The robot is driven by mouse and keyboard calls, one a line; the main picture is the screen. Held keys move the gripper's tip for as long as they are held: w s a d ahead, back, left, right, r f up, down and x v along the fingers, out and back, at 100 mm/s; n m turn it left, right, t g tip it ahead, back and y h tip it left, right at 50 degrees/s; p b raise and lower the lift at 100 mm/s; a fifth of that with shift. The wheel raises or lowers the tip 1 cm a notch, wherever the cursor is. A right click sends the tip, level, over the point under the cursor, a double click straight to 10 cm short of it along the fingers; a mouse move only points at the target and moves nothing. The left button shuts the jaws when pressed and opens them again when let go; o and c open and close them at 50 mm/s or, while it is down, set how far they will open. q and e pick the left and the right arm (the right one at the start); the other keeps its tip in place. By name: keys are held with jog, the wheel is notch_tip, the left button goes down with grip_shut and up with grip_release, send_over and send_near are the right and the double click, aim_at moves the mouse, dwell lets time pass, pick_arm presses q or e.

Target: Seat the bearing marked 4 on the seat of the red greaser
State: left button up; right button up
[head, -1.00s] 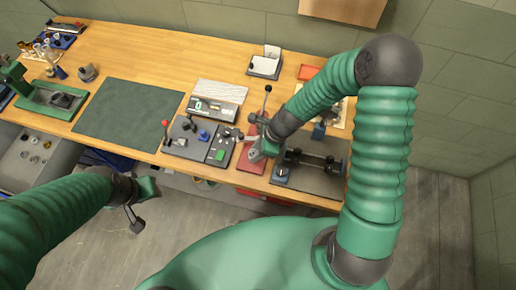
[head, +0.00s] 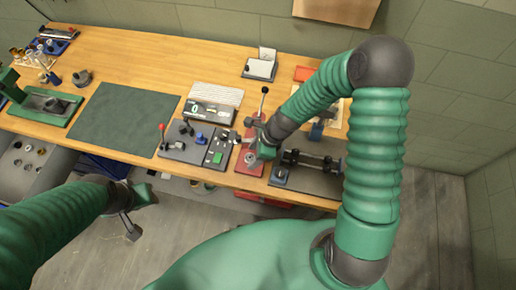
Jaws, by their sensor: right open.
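The red greaser (head: 244,167) stands near the front edge of the bench, with a red base and an upright lever with a black knob. My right gripper (head: 249,138) is open, close above the greaser's base, and partly covers it. A small grey round part shows on the base below the gripper; I cannot tell whether it is the seat or a bearing. No number 4 can be read. Several small rings (head: 28,154) lie in a grey tray low at the left. My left gripper (head: 138,212) hangs in front of the bench, away from everything; its jaw state is unclear.
A dark panel with a red-knobbed lever (head: 183,145) stands left of the greaser, and a dark fixture with a bar (head: 306,178) stands right of it. A display unit (head: 207,111) lies behind. The green mat (head: 122,118) is bare.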

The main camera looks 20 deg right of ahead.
jog(key=v, duration=1.6)
jog(key=shift+d+r+p, duration=0.15)
jog(key=shift+d+p, duration=0.2)
jog(key=shift+s, duration=0.15)
jog(key=s+f+n+h, duration=0.1)
jog(key=s+n+h, duration=0.1)
jog(key=n, duration=0.9)
jog(key=s+f+n+t+h+b, duration=0.1)
jog(key=s+n, duration=0.3)
jog(key=n, duration=0.7)
jog(key=shift+s+f+n+h+b, duration=0.3)
jog(key=shift+s+f+h, duration=0.05)
jog(key=shift+f+h, duration=0.15)
jog(key=shift+a, duration=0.1)
